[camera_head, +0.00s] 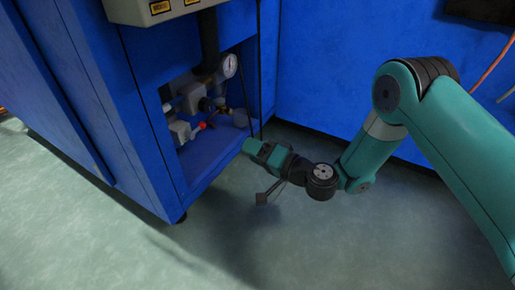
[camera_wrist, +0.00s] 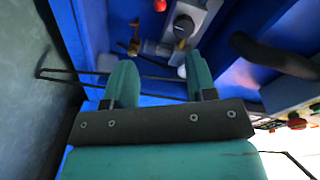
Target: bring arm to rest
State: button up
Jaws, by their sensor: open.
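My gripper (camera_head: 256,149) is teal and dark grey, and it is in front of the open bay of the blue cabinet (camera_head: 150,90) in the head view. In the wrist view my gripper (camera_wrist: 160,78) shows two teal fingers set wide apart with nothing between them. The fingers point toward the bay. The gap between the fingertips and the fittings cannot be judged exactly. My arm reaches in from the right with its elbow bent high.
The bay holds a round pressure gauge (camera_head: 230,65) and grey valve fittings (camera_head: 180,130) with a red part. A thin dark rod (camera_head: 257,70) runs down at the bay's right edge. Blue panels stand behind my arm. The green floor (camera_head: 330,250) in front is clear.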

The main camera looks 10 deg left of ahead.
jog(key=shift+w+d, duration=0.1)
jog(key=s+d+r+n+g+h+p, duration=0.1)
jog(key=s+r+n+g+p, duration=0.2)
jog(key=r, duration=0.6)
jog(key=s+d+r+n+g+p, duration=0.1)
jog(key=s+r+n+g+p, duration=0.1)
jog(key=r+p, duration=0.5)
jog(key=s+r+n+g+h+p, duration=0.1)
jog(key=s+r+n+g+p, duration=0.15)
jog(key=r, duration=0.85)
jog(key=s+d+r+h+p, duration=0.9)
jog(key=s+d+r+p, duration=0.6)
jog(key=s+d+r, duration=0.4)
notch_tip(320, 180, up, 37)
jog(key=w+d+p, duration=0.1)
jog(key=p, duration=3.4)
jog(key=shift+p, duration=0.4)
jog(key=shift+g, duration=0.25)
